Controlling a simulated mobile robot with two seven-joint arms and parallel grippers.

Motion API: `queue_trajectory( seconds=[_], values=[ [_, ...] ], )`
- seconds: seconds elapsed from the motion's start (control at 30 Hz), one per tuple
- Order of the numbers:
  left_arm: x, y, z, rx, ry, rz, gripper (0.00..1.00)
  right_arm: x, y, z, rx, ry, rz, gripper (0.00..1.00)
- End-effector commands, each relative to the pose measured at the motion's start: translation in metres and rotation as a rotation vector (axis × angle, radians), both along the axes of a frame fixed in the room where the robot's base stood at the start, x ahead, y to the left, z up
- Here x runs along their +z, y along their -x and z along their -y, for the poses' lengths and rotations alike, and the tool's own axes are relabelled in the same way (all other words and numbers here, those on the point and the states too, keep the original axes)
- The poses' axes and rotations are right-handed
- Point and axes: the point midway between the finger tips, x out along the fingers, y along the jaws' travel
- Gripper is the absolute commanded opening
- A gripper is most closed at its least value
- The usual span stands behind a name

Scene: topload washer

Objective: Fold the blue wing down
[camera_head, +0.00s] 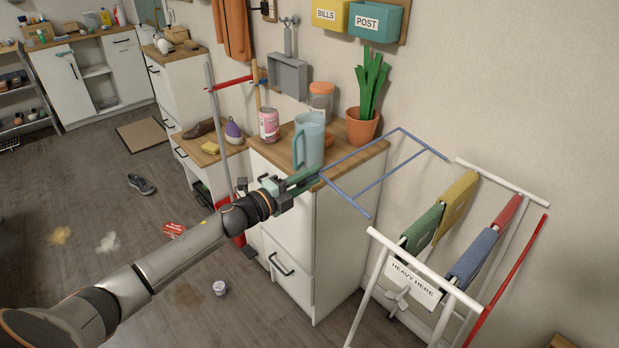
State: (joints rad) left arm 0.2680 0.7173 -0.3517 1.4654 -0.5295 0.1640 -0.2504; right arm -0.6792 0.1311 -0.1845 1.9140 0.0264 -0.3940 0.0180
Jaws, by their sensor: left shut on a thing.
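The blue wing (362,155) is a thin blue bar frame on the left side of a white drying rack (505,183). It extends out to the left from the rack, roughly level, over the white cabinet's top and front edge. My left gripper (312,178) is shut on the wing's outer left end, in front of the blue mug. The gripper's fingers partly hide that end of the wing. My right gripper is not in view.
The white cabinet (335,240) stands under the wing. On it are a light-blue mug (310,140), a pink can (269,124), a jar (321,98) and a potted plant (362,127). Towels hang on the rack. Its red wing (510,275) hangs down at right. Open floor lies left.

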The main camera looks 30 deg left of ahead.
Motion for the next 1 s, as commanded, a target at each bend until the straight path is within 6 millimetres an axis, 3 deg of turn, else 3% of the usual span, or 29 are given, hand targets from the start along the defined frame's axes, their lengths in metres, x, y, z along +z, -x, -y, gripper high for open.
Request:
queue_trajectory(
  seconds=[0.17, 0.2, 0.43, 0.77, 1.0],
  values=[
    [0.001, 0.000, 0.000, 0.000, 0.002, 0.002, 0.00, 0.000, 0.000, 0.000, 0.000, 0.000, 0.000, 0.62],
    [0.001, 0.000, 0.000, 0.000, 0.002, 0.002, 0.32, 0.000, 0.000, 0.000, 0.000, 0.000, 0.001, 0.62],
    [0.001, 0.000, 0.000, -0.001, 0.003, 0.001, 0.57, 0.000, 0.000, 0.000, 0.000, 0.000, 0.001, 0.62],
    [0.000, 0.002, -0.001, -0.001, 0.002, 0.000, 0.57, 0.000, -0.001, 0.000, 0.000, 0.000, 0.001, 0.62],
    [-0.002, 0.028, -0.010, -0.001, 0.000, -0.002, 0.57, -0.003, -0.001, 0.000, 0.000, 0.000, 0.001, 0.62]
  ],
)
